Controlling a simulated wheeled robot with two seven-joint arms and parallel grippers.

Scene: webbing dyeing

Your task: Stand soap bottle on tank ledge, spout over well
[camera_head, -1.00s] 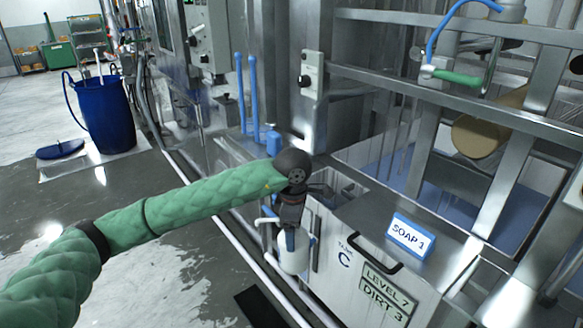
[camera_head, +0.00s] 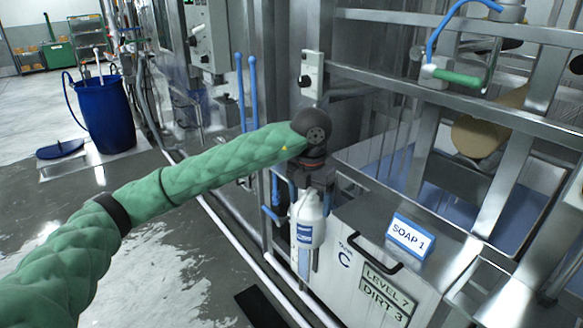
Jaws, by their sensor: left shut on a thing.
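The white soap bottle (camera_head: 308,212), with a blue label, is held upright by my left gripper (camera_head: 314,182). The gripper is shut around the top of the bottle and hides its spout. In the picture the bottle overlaps the left end of the steel tank marked C (camera_head: 362,262); I cannot tell whether it touches the tank. The tank ledge (camera_head: 445,250) carries a blue and white SOAP 1 sign (camera_head: 411,236). The arm and gripper cover most of the well at the ledge's left end. My right gripper is out of view.
Steel frame rails (camera_head: 470,115) and a hanging green-handled blue hose (camera_head: 455,76) stand above the tank. Blue pipes (camera_head: 252,90) rise behind my gripper. A blue barrel (camera_head: 104,112) stands far left on wet, mostly open floor.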

